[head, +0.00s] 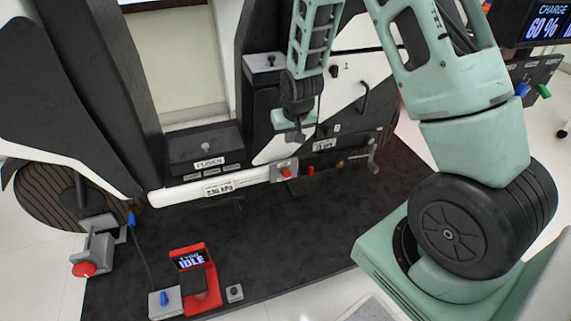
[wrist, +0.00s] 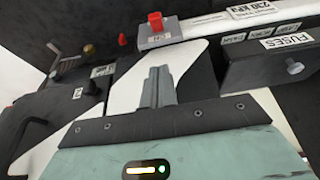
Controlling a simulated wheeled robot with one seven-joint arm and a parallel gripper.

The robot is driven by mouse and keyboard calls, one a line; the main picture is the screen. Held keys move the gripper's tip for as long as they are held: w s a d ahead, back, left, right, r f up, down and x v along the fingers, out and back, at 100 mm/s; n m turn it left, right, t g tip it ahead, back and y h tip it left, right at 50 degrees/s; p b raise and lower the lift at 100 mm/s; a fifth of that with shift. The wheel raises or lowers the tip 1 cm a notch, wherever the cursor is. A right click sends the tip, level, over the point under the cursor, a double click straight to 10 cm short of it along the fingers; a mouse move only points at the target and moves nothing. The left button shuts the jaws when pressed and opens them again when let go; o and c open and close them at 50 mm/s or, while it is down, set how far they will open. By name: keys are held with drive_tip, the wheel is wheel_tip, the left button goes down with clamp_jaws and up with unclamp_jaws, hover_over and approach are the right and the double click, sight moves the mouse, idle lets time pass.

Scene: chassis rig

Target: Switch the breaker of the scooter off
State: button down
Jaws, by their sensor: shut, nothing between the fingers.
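The scooter (head: 180,192) is black and white and stands on a dark mat. A small grey box with a red switch (head: 286,172) sits on its lower side rail; I take this as the breaker, though its label is too small to read surely. In the wrist view the red switch (wrist: 155,22) stands up from the grey box, beyond my fingertips. My gripper (head: 296,138) is above and slightly right of that box in the head view, apart from it. In the wrist view my gripper (wrist: 158,76) has its fingers together, with nothing between them.
A black box labelled FUSES (head: 208,161) with a knob lies left of my gripper. A red stand reading IDLE (head: 195,278) is on the mat (head: 260,260). A grey unit with a red knob (head: 84,269) is at lower left. A charge display (head: 545,28) is at upper right.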

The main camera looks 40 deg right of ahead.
drive_tip(key=b, duration=0.3)
hover_over(286, 171)
wheel_tip(286, 171, down, 9)
drive_tip(key=shift+f, duration=0.2)
drive_tip(key=shift+s+a+f, duration=0.1)
drive_tip(key=shift+s+f, duration=0.15)
drive_tip(key=shift+f, duration=0.35)
drive_tip(key=shift+s+f, duration=0.2)
drive_tip(key=shift+f, duration=0.35)
drive_tip(key=shift+s+f+b, duration=0.15)
drive_tip(key=shift+f+b, duration=0.2)
drive_tip(key=shift+s+a+f, duration=0.1)
drive_tip(key=shift+s+f, duration=0.1)
drive_tip(key=shift+f, duration=0.1)
drive_tip(key=shift+f, duration=0.15)
